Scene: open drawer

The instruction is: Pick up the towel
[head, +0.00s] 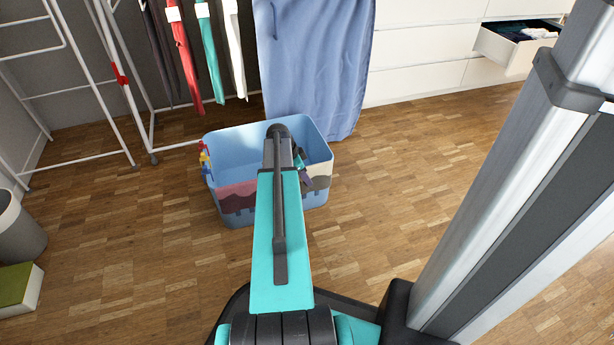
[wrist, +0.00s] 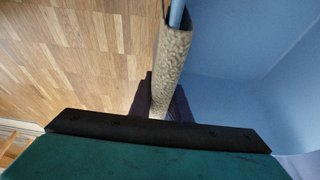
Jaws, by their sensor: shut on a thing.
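The blue laundry basket (head: 322,150) stands on the floor, with cloths draped over its rim. A beige textured towel (head: 321,177) hangs over the front right of the rim; it also shows in the wrist view (wrist: 172,60), folded over the basket edge. My gripper (head: 302,166) is down at this rim, shut on cloth. Its fingertips are mostly hidden, and I cannot tell for sure which cloth lies between them.
Pink and dark cloths (head: 238,195) hang over the basket's front. A drying rack (head: 128,95) with hanging garments stands behind left. White drawers (head: 425,60) line the back, one open drawer (head: 508,47) at upper right. A grey bin (head: 18,230) stands left. Floor on the right is clear.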

